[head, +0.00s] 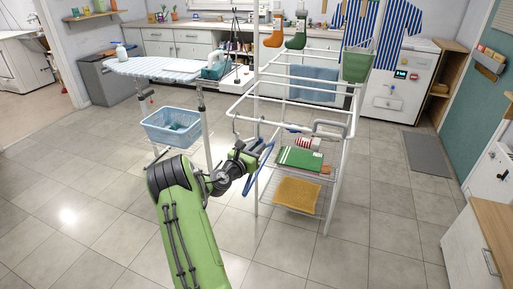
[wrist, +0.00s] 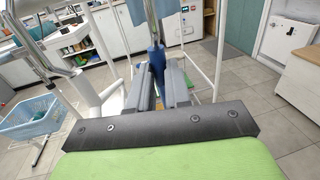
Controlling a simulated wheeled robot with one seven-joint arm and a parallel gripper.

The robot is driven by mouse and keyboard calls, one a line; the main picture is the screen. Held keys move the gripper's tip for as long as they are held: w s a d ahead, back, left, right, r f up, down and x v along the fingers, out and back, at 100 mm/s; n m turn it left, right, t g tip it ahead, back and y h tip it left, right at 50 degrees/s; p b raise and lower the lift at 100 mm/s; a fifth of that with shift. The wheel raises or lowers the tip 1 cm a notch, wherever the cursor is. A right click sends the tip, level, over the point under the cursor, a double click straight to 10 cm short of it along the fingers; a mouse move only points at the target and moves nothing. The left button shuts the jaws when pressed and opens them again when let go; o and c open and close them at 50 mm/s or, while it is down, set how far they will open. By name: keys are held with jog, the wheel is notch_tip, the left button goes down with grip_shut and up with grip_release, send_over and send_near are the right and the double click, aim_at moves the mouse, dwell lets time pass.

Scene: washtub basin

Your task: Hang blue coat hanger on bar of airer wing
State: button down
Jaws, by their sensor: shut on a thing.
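The blue coat hanger (head: 261,168) is held in my gripper (head: 256,156) beside the left front of the white airer. In the wrist view, my gripper (wrist: 160,82) is shut on a blue part of the hanger (wrist: 156,57), and a grey metal piece rises above it. I cannot tell whether the hanger touches the airer. The airer wing (head: 290,129) is a white frame of bars reaching out at the front, above and to the right of my gripper. Much of the hanger is hidden in the wrist view.
The airer's lower shelves hold a green striped cloth (head: 300,158) and a yellow towel (head: 297,194). Socks, a striped shirt (head: 385,30) and a green basket (head: 357,65) hang higher. An ironing board (head: 155,67) and blue laundry basket (head: 171,125) stand left.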

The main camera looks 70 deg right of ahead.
jog(key=c, duration=1)
grip_release()
jog(key=p+v, duration=0.2)
jog(key=v, duration=1.3)
jog(key=shift+a, duration=0.35)
jog(key=shift+w, duration=0.1)
